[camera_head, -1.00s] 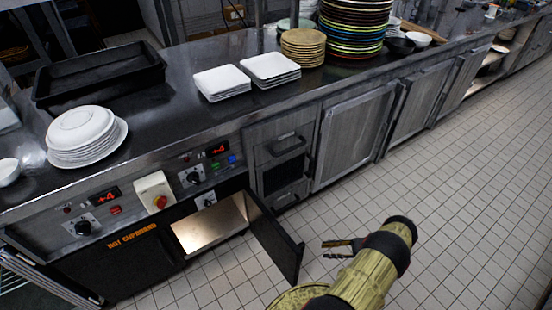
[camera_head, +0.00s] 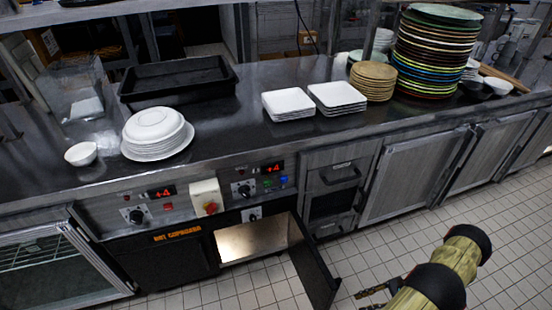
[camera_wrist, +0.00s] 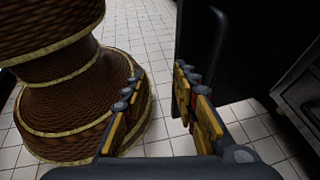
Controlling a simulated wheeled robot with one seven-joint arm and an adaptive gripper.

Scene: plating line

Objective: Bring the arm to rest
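My arm reaches in at the lower right of the head view, with my gripper (camera_head: 372,291) low over the tiled floor, partly cut off by the bottom edge. It is just right of the open cupboard door (camera_head: 316,262). In the wrist view my gripper (camera_wrist: 157,84) has its two fingers apart with nothing between them. The dark door panel (camera_wrist: 222,50) stands just beyond the right finger there. The floor tiles show through the gap.
The hot cupboard (camera_head: 254,241) is open and its lit inside looks empty. The counter (camera_head: 230,140) bears stacked white plates (camera_head: 156,134), square plates (camera_head: 288,104), tall coloured plates (camera_head: 436,55) and a black tray (camera_head: 178,80). Tiled floor (camera_head: 400,240) is clear at the right.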

